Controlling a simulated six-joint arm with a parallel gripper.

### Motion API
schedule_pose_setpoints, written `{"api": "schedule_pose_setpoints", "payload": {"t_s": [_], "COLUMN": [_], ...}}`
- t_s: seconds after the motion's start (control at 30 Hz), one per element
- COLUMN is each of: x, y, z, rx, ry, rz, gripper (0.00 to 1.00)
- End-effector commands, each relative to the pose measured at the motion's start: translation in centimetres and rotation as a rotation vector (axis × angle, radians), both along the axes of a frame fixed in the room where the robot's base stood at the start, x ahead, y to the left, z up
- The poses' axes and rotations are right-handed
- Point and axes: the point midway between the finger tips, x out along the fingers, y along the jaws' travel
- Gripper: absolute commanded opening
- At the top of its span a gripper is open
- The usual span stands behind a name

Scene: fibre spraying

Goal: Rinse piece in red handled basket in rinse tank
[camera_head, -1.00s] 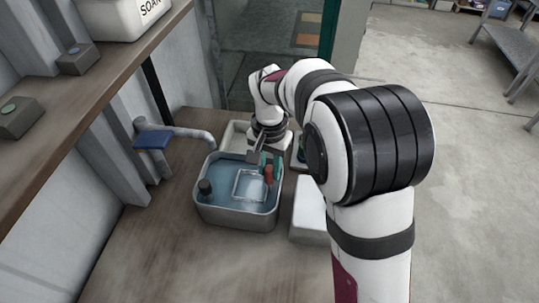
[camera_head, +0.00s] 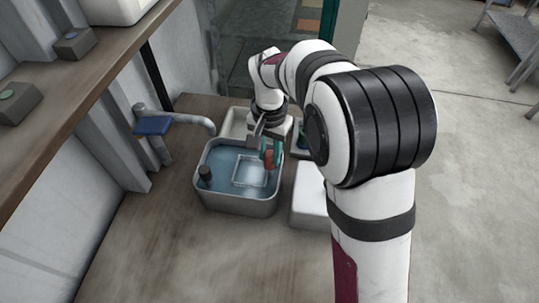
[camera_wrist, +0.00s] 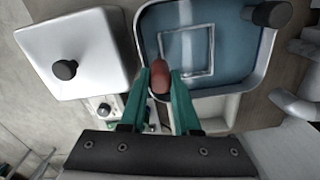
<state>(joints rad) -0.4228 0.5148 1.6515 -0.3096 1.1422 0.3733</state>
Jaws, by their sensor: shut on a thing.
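My gripper (camera_wrist: 160,90) has green fingers and is shut on the red handle (camera_wrist: 161,76) of the basket. The red handle (camera_head: 269,160) also shows in the head view, at the right side of the rinse tank (camera_head: 238,207). The basket (camera_head: 249,171) shows as a pale square frame in the blue water, and it also shows in the wrist view (camera_wrist: 186,74). I cannot make out a piece in it. The tank is a grey tub, with a dark knob (camera_head: 205,174) at its left.
A tap (camera_head: 183,117) with a blue lever stands left of the tank. A white lidded box (camera_head: 309,199) is close on the right, and a pale tray (camera_head: 235,123) lies behind. A shelf (camera_head: 78,75) overhangs at left. The front bench is clear.

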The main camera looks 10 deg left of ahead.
Motion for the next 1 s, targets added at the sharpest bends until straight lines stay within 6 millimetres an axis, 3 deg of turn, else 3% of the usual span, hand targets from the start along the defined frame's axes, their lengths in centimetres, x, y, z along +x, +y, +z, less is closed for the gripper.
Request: {"api": "schedule_pose_setpoints", "payload": {"t_s": [0.3, 0.7, 1.0], "x": [0.0, 0.0, 0.0], "y": [0.0, 0.0, 0.0], "z": [-2.1, 0.0, -2.0], "rx": [0.000, 0.000, -0.001], "ry": [0.000, 0.000, 0.001], "rz": [0.001, 0.000, 0.000], "gripper": [0.00, 0.00, 0.00]}}
